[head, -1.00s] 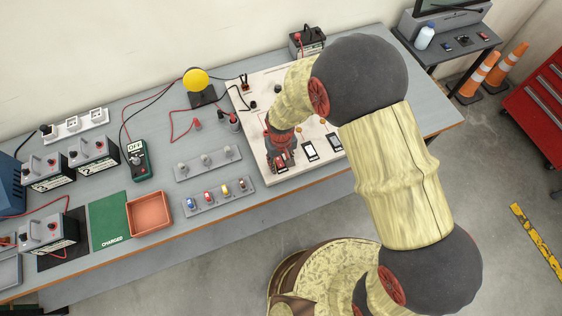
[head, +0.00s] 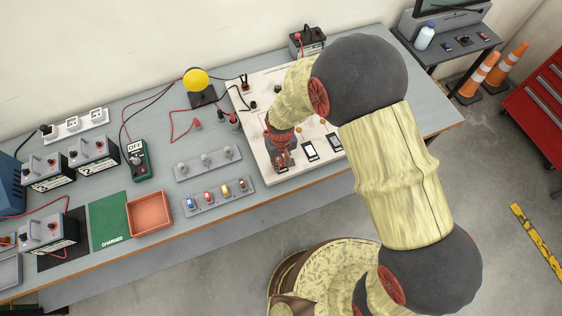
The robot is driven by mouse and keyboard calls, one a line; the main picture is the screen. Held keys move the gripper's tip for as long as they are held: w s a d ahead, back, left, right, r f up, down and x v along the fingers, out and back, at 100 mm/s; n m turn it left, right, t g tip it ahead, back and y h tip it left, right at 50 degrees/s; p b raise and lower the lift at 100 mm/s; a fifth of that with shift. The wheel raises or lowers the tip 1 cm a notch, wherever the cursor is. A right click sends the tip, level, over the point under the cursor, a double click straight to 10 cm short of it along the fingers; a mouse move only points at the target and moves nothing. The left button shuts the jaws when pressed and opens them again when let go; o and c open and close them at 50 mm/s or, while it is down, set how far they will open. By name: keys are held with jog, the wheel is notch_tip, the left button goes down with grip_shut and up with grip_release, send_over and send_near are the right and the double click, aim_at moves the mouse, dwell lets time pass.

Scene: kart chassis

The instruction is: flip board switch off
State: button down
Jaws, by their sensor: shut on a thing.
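The white board (head: 262,100) lies on the workbench, partly covered by my arm. My gripper (head: 281,162) is over the board's front left part, pointing down. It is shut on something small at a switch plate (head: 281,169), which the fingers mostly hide. I cannot tell which way that switch lies. Another switch plate (head: 310,150), dark with a white face, shows just to the right of my gripper. More of the board is hidden behind my arm.
A grey strip with several coloured pieces (head: 217,197) and a grey strip of knobs (head: 208,163) lie left of the board. A multimeter (head: 138,160), orange tray (head: 150,212) and yellow-domed lamp (head: 197,82) stand farther left. A battery (head: 307,41) stands behind the board.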

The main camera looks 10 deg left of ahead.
jog(key=shift+w+a+r+g+h+p, duration=0.1)
jog(key=shift+w+g+h+p, duration=0.2)
jog(key=shift+g, duration=0.35)
jog(key=shift+w+a+r+g+h+p, duration=0.1)
jog(key=shift+g+h+p, duration=0.2)
jog(key=shift+g+h, duration=0.3)
jog(key=c, duration=1.7)
grip_release()
jog(key=shift+c, duration=0.2)
jog(key=shift+o, duration=0.5)
jog(key=v, duration=1.2)
jog(key=shift+d+f, duration=0.1)
